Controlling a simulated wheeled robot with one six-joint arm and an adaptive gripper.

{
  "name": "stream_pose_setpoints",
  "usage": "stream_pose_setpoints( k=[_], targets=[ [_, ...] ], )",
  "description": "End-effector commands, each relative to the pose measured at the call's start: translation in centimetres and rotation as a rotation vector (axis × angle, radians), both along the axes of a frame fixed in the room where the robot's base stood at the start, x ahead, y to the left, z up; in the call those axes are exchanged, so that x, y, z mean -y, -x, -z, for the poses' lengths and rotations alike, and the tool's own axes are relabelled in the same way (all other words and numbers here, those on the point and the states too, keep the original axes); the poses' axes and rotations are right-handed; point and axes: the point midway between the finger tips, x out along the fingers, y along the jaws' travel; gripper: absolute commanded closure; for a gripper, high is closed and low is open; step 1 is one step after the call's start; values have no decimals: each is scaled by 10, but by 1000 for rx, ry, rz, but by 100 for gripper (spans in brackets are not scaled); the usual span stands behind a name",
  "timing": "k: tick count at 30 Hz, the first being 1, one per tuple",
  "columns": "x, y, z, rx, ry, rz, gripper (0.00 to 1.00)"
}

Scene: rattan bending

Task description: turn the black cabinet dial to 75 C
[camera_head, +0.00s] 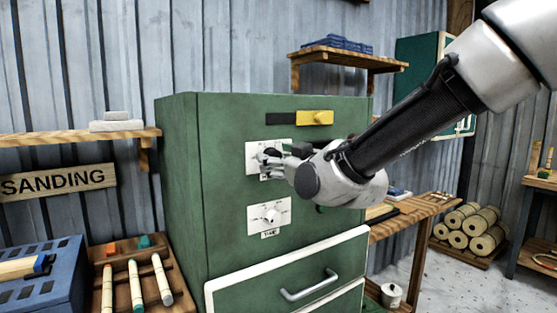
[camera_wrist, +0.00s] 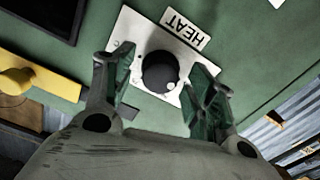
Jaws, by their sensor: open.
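My gripper (camera_wrist: 165,83) is open, with one finger on each side of the dial. In the wrist view I see gaps between the fingers and the dial, and cannot tell of any contact. The dial's temperature marks are too small to read.
A second white plate with a pale knob (camera_head: 270,215) is below. A yellow handle (camera_head: 315,117) is above, and a drawer handle (camera_head: 309,286) is low on the cabinet. A wooden rack with sticks (camera_head: 130,280) stands at left, a wooden bench (camera_head: 415,212) at right.

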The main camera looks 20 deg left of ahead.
Motion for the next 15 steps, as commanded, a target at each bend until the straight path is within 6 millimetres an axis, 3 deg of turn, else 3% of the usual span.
stream_pose_setpoints(
  k=[4, 11, 15],
  targets=[
    [0, 0, 0, 0, 0, 0, 44],
    [0, 0, 0, -1, 1, -1, 86],
    [0, 0, 0, -1, 1, -1, 90]
  ],
)
